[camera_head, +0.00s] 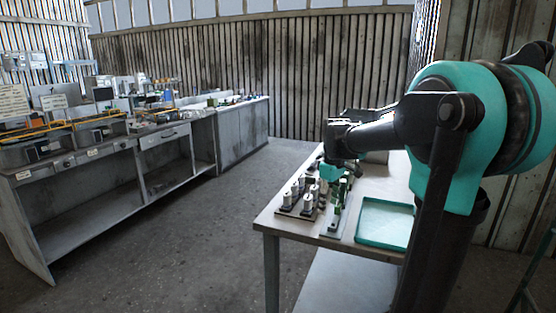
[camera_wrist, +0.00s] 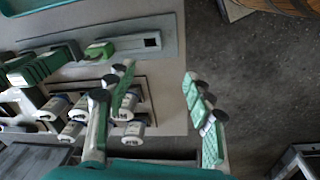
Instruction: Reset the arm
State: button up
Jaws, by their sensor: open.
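My arm reaches over the small work table (camera_head: 272,222) in the head view. My gripper (camera_head: 338,184) hangs low over the table's left part, among the parts there. In the wrist view my gripper (camera_wrist: 157,80) has its two green-padded fingers wide apart, with nothing held between them. The left finger overlaps a holder with several white cylinders (camera_wrist: 132,130) in the picture. The right finger shows against the table edge and the floor. Whether the fingers touch any part cannot be told.
Green boards (camera_wrist: 30,68) stand in a row beside a grey slotted plate (camera_wrist: 150,42). An empty teal tray (camera_head: 386,221) lies right of the parts on the table. A cluttered workbench (camera_head: 95,155) stands at the left. The floor between is clear.

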jog(key=s+f+m+t, duration=0.1)
jog(key=s+f+m, duration=0.2)
jog(key=s+f, duration=0.3)
jog(key=s+d+f+m+t, duration=0.1)
jog(key=s+f+m, duration=0.2)
jog(key=s+f, duration=0.3)
jog(key=s+d+f+m+t, duration=0.1)
jog(key=s+f+m, duration=0.2)
jog(key=s+f, duration=0.3)
jog(key=shift+s+d+m, duration=0.2)
jog(key=shift+s+m, duration=0.1)
jog(key=shift+s, duration=1.4)
jog(key=shift+c, duration=0.3)
